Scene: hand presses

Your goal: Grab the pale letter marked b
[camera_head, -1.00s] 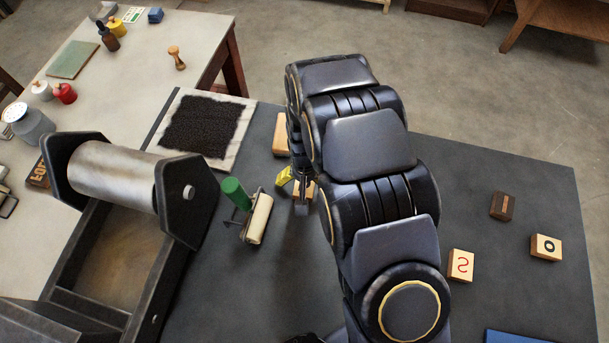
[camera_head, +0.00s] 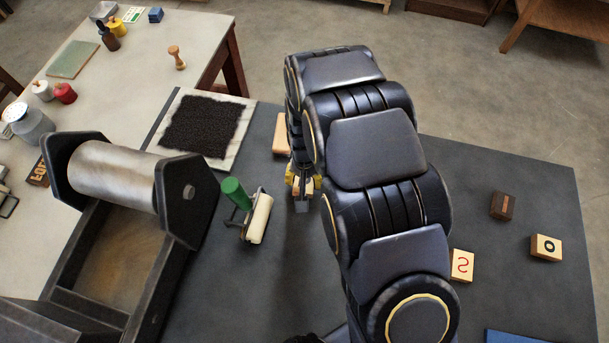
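My gripper (camera_head: 303,186) is low over the dark table, with its yellow-tipped fingers on either side of a small pale block (camera_head: 302,194). My arm and gripper cover most of this block, so its letter cannot be read. Whether the fingers press on it or stand slightly apart is too small to tell. Another pale block (camera_head: 280,138) lies just behind, partly hidden by my arm, with no letter visible. At the right are a pale block with a red S-like mark (camera_head: 462,265) and a pale block with a black ring-shaped mark (camera_head: 545,248). No b is readable.
A green-handled roller (camera_head: 258,219) lies just left of my gripper. The press with its metal cylinder (camera_head: 115,175) stands further left. A black inked pad (camera_head: 201,126) lies behind. A dark brown block (camera_head: 502,206) and a blue item (camera_head: 517,337) are at the right.

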